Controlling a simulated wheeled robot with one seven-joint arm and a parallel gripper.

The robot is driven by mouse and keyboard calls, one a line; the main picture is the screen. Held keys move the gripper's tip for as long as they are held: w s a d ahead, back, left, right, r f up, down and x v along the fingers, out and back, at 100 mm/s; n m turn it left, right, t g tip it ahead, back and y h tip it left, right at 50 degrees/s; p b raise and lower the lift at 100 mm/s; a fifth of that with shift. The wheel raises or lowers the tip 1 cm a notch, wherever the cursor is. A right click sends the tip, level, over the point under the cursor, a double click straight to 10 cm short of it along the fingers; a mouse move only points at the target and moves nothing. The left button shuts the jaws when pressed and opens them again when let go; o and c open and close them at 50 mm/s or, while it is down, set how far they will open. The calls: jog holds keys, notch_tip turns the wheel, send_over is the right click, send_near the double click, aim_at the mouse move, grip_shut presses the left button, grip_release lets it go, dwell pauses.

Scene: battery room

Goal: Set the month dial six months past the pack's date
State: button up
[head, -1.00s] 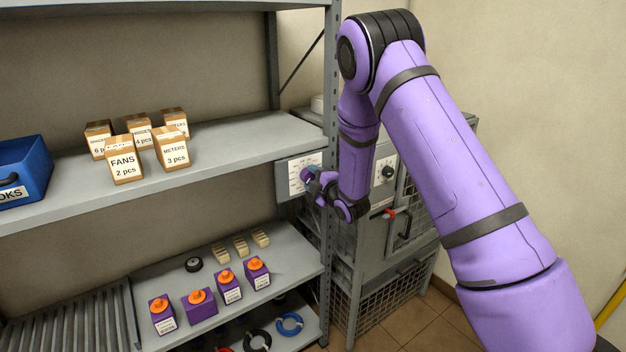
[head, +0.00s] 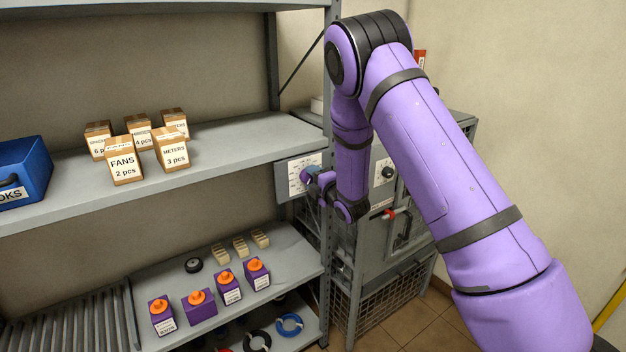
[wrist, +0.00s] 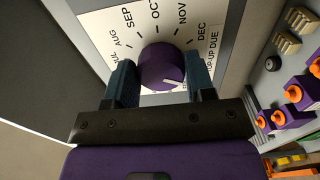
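The month dial is a purple knob (wrist: 160,66) on a white month plate (wrist: 98,22); the plate also shows in the head view (head: 297,182). AUG, SEP, OCT, NOV and DEC are readable around it, with "UP DUE" at the right. The knob's white pointer mark aims down and right, below DEC; the month there is hidden by my gripper. My gripper (wrist: 161,80) has one teal finger on each side of the knob, seemingly touching both sides.
A grey shelf post (head: 329,240) stands right beside the dial box. A mesh cabinet (head: 372,285) with a red-ended handle is behind my arm. Cartons (head: 124,172) and a blue bin (head: 38,150) sit on the upper shelf. A black round object (head: 193,265) lies on the lower shelf.

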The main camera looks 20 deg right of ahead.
jog(key=o, duration=0.4)
jog(key=v, duration=1)
jog(key=shift+s+d, duration=0.15)
jog(key=shift+s, duration=0.25)
jog(key=shift+r, duration=0.1)
